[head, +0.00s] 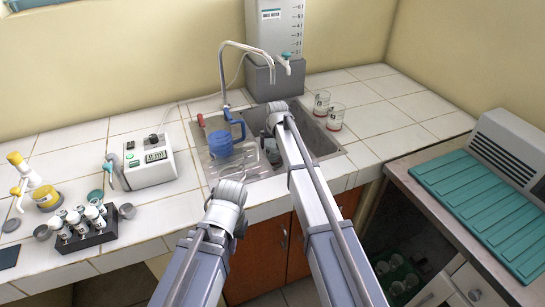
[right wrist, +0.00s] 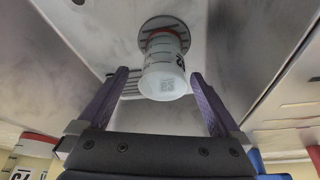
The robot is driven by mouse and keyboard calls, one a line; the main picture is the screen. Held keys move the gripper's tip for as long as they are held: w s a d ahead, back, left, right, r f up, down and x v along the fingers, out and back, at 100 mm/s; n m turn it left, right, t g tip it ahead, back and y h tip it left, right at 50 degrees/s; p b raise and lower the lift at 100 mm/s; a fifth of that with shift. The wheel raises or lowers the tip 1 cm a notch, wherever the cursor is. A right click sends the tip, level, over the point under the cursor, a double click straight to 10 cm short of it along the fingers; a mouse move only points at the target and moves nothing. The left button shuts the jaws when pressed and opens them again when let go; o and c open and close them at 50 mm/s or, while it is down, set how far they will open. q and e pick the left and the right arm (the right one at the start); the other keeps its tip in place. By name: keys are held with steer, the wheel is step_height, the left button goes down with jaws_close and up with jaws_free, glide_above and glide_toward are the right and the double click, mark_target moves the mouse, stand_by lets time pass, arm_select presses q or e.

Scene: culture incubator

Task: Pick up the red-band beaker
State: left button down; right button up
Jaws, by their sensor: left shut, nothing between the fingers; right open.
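In the right wrist view a pale beaker with a red band (right wrist: 164,75) is in the sink by the round drain, its red band at the drain end. My right gripper (right wrist: 159,78) is open, with a finger on either side of the beaker and gaps showing. In the head view my right gripper (head: 275,118) reaches into the sink, and my arm hides that beaker. Two more red-marked beakers (head: 321,103) (head: 335,118) stand on the counter right of the sink. My left gripper (head: 228,192) is shut and empty at the sink's front edge; its fingertips are hard to see.
A water tank (head: 274,35) stands behind. A meter (head: 150,160) and a vial rack (head: 88,232) are on the left counter. The back-right counter is clear.

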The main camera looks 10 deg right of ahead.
mark_target(272, 152)
steer(key=shift+b+x, duration=1.15)
steer(key=shift+x, duration=0.15)
steer(key=shift+w+f, duration=0.1)
steer(key=b+x, duration=0.5)
steer(key=shift+w+a, duration=0.2)
steer(key=shift+a, duration=0.05)
steer(key=shift+c, duration=0.2)
jaws_close()
steer(key=shift+r+p, duration=0.4)
steer(key=shift+p, duration=0.1)
